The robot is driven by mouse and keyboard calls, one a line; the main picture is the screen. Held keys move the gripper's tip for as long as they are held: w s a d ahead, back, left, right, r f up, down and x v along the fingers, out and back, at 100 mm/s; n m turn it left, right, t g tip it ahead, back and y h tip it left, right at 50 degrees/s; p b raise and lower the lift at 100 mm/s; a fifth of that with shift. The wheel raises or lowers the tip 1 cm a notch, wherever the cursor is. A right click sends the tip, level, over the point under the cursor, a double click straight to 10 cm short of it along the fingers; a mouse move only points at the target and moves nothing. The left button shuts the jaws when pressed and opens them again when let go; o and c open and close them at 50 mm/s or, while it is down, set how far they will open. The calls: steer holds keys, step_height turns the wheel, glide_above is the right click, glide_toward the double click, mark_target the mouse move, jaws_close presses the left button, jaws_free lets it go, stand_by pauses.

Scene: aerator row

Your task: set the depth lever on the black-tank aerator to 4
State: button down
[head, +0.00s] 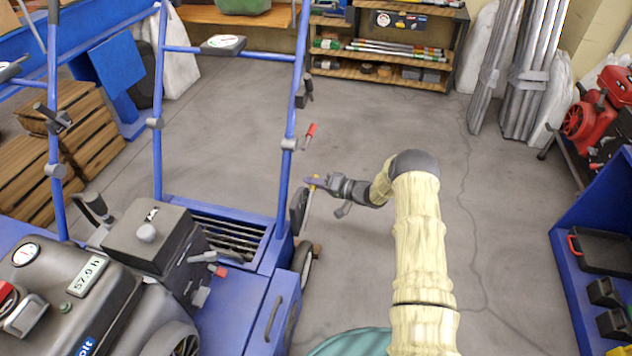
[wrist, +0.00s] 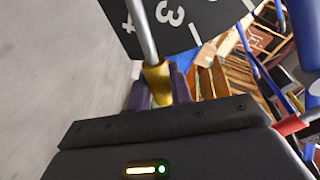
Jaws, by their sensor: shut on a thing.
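The aerator with the dark tank (head: 75,285) and blue frame stands at the left in the head view. Its depth lever has a metal rod (wrist: 144,35) with a yellow grip (wrist: 158,82). My gripper (head: 317,182) is beside the machine's right rear wheel, its purple fingers (wrist: 158,92) shut on the yellow grip. Behind the rod, a black number plate (wrist: 185,28) shows a white 3 and part of another mark, likely a 4. The rod crosses the plate left of the 3, close to that mark. The plate looks like a dark edge-on shape (head: 298,210) in the head view.
A red-handled part (head: 309,135) sticks out by the blue handlebar (head: 290,130). Wooden crates (head: 90,135) stand at left, a shelf (head: 400,50) at the back, and a blue bench with a black tray (head: 605,250) at right. The floor behind and right of my arm is clear.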

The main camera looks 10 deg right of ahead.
steer(key=shift+d+f, duration=0.1)
steer(key=shift+f, duration=0.05)
steer(key=c, duration=1.3)
jaws_free()
steer(key=shift+f, duration=0.1)
steer(key=shift+s+d+r, duration=0.15)
steer(key=shift+d+r, duration=0.1)
steer(key=p+v, duration=0.6)
steer(key=v, duration=1)
steer(key=shift+s+d, duration=0.2)
steer(key=shift+d, duration=0.15)
